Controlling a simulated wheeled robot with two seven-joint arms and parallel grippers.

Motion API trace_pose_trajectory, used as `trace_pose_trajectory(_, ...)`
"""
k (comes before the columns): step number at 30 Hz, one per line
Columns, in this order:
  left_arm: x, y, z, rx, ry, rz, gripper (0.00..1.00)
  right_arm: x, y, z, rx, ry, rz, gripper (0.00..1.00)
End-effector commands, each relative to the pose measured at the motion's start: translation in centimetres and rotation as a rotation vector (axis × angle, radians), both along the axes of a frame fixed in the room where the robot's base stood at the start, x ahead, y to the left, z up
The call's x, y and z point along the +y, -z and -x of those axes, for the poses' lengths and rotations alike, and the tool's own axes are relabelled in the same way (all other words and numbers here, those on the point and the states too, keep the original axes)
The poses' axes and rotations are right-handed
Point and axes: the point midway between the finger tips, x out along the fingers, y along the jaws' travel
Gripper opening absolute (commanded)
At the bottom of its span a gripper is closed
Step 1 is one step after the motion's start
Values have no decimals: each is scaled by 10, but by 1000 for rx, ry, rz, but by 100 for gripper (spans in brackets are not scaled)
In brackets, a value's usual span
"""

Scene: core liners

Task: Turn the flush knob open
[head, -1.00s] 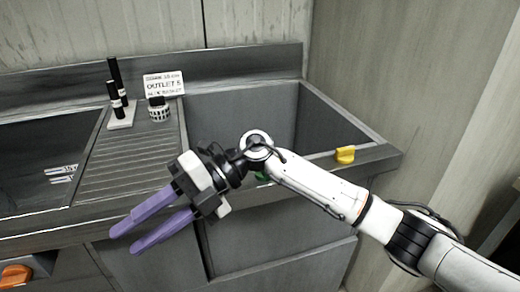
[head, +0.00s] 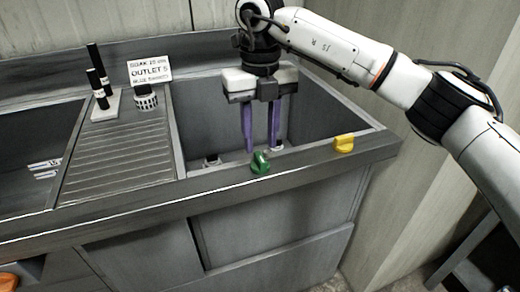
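Knobs show on the sink unit: a green knob (head: 260,162) and a yellow knob (head: 344,143) on the front rim of the right basin, and part of an orange knob (head: 8,281) at the lower left. I cannot tell by any label which is the flush knob. My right gripper (head: 262,147) points down over the right basin, its two purple fingers apart with nothing held between them. Its fingertips are close behind the green knob in the picture; I cannot tell whether they touch it. My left gripper is out of view.
The right basin (head: 200,110) holds small pale objects on its floor. A ribbed drainboard (head: 118,160) lies to its left, with a stand (head: 105,104) of black-topped tubes, a slotted cup (head: 146,100) and an "OUTLET 5" sign (head: 150,70). A wall stands at the right.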

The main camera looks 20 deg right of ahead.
Motion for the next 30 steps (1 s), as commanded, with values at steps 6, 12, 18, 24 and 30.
trace_pose_trajectory(6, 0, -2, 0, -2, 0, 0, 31, 0, 30, 1, 2, 0, 0, 31)
trace_pose_trajectory(12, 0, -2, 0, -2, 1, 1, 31, 0, 38, 0, 0, -1, -2, 31)
trace_pose_trajectory(18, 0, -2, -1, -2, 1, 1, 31, 0, 38, 0, 0, -2, -2, 31)
trace_pose_trajectory(24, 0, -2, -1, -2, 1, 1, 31, 0, 38, 0, 0, -2, -2, 0)
trace_pose_trajectory(30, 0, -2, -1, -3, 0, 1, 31, 0, 38, 0, 0, -7, -2, 0)
